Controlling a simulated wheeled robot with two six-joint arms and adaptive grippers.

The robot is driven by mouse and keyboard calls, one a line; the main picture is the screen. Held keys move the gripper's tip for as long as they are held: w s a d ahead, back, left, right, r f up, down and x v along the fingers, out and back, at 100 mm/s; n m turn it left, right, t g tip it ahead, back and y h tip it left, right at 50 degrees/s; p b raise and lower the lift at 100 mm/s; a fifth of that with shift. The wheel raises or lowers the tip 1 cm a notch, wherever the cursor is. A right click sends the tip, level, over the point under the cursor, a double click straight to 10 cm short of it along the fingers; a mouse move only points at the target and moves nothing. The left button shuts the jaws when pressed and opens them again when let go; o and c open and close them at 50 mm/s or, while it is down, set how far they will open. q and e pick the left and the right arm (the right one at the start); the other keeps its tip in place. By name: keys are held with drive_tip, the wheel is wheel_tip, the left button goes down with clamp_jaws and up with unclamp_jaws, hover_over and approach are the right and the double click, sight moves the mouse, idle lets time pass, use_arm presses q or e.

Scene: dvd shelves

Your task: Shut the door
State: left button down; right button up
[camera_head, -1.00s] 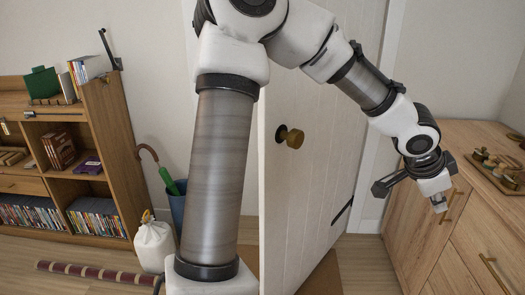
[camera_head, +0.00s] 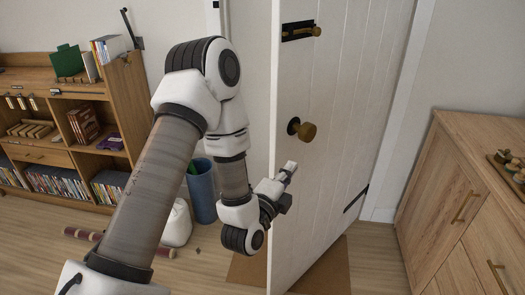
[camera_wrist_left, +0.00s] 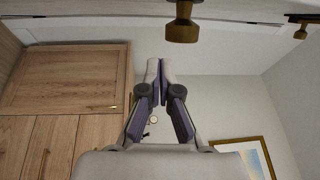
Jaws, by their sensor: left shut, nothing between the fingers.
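The white door (camera_head: 345,110) stands open, with its edge towards me. It carries a round brass knob (camera_head: 303,131) and a dark latch (camera_head: 298,31) with a brass end above it. My left gripper (camera_head: 290,168) is shut and empty, just below the knob and close to the door's near edge. In the left wrist view the closed fingertips (camera_wrist_left: 160,68) lie apart from the knob (camera_wrist_left: 182,24), with a gap between them. I cannot tell whether the gripper touches the door. My right gripper is not in view.
A wooden cabinet (camera_head: 440,185) stands right of the door. A blue bin (camera_head: 201,192), a white bag (camera_head: 178,224) and a shelf unit (camera_head: 133,90) are to the left. A brown mat (camera_head: 322,275) lies under the door. A rolled object (camera_head: 82,234) lies on the floor.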

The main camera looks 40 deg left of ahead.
sight(292, 158)
use_arm(q)
drive_tip(key=shift+g, duration=0.4)
drive_tip(key=w+a+f+p, duration=0.1)
drive_tip(key=w, duration=0.2)
drive_tip(key=w+a+f, duration=0.1)
drive_tip(key=w+a, duration=0.1)
drive_tip(key=w, duration=0.1)
drive_tip(key=w+a+f+p, duration=0.1)
drive_tip(key=w+a, duration=0.1)
drive_tip(key=w, duration=0.1)
drive_tip(key=shift+a+f+p, duration=0.15)
drive_tip(key=shift+f+p, duration=0.15)
drive_tip(key=shift+f, duration=0.1)
drive_tip(key=shift+w, duration=0.1)
